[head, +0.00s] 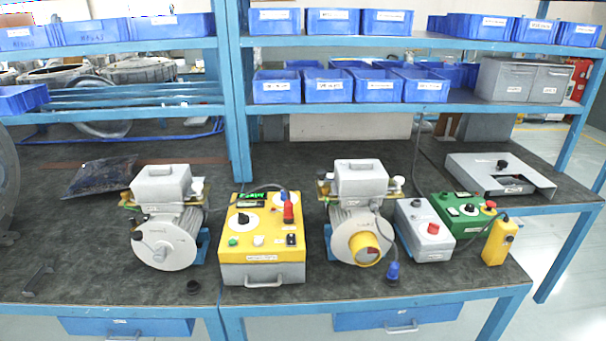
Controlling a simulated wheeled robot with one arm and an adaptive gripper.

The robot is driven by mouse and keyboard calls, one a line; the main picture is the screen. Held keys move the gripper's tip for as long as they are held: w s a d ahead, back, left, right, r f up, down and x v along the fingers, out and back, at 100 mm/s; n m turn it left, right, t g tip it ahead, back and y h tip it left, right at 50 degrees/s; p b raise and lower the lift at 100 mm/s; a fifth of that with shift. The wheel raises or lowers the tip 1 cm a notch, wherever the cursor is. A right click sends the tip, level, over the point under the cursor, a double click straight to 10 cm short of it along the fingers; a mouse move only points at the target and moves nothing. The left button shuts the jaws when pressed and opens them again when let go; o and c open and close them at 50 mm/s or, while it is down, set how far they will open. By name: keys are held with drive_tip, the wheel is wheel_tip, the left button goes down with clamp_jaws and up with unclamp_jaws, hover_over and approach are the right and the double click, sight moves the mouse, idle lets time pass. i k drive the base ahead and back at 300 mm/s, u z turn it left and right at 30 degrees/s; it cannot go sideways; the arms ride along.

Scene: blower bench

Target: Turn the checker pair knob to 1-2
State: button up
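A yellow-topped box with a grey base (263,265) stands at the front middle of the bench. It has a small display with green digits (252,195), a black rotary knob on a white dial (243,219), a red plug or lever, and several small buttons. A green box (463,214) at the right also carries a black knob (469,209) and a red button. I cannot tell for sure which box is the checker. The knob markings are too small to read, so the pair setting is unclear. My gripper is not in view.
Two grey blower motors (165,235) (350,222) flank the yellow box. A grey control box (425,230), a yellow pendant (499,241) and a grey panel (500,177) stand to the right. A blue plug (393,271) lies near the front edge. Blue shelves with bins rise behind.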

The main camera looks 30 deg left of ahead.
sight(283, 196)
drive_tip(key=u, duration=0.55)
drive_tip(key=i, duration=1.35)
drive_tip(key=u, duration=1.75)
drive_tip(key=i, duration=0.5)
drive_tip(key=u, duration=0.45)
